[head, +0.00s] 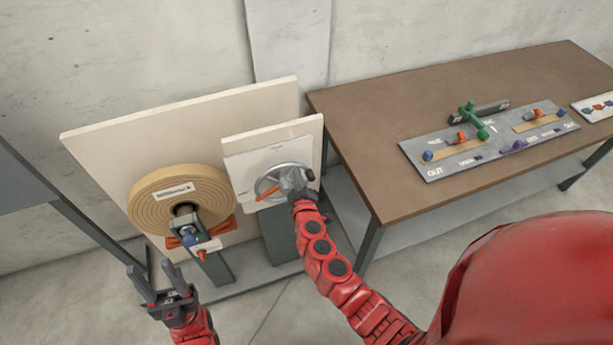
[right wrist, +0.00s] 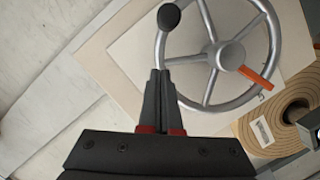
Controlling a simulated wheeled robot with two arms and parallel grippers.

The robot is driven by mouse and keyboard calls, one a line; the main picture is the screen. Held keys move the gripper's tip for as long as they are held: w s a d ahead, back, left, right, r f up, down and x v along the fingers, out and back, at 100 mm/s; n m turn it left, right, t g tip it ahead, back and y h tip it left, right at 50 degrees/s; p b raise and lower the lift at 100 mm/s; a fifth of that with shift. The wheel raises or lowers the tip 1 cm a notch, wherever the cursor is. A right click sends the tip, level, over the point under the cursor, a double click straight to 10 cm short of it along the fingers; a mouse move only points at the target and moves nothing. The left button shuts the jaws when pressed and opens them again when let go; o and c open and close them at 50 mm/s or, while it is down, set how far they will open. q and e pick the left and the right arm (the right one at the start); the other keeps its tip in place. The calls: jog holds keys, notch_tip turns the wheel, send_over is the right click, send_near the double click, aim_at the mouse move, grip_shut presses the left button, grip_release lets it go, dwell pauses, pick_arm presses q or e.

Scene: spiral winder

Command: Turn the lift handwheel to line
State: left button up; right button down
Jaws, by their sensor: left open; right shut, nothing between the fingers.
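The grey spoked handwheel (head: 259,184) is on a pale upright panel (head: 240,165). In the right wrist view the handwheel (right wrist: 230,54) shows an orange pointer (right wrist: 256,77) toward the lower right of its rim and a black knob (right wrist: 169,17) at its upper left. My right gripper (head: 296,182) is in front of the wheel's right side in the head view. In the wrist view my right gripper (right wrist: 160,75) is shut and empty, its tips just below the knob; contact cannot be told. No line is clearly readable. My left gripper (head: 152,272) is open and empty, low at the left.
A tan spiral roll (head: 150,200) hangs on a larger board (head: 110,145) left of the wheel. A brown table (head: 370,120) stands to the right with a grey control panel (head: 430,165) on it. The table's near left corner is close to my right arm.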

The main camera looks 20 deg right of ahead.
aim_at(309, 178)
jog(key=shift+s+d+f, duration=0.1)
jog(key=shift+d+f, duration=1.25)
jog(key=shift+d, duration=0.1)
jog(key=shift+d+f+m+b, duration=0.3)
jog(key=shift+d+f+b, duration=0.25)
jog(key=shift+b, duration=0.4)
jog(key=shift+f, duration=0.1)
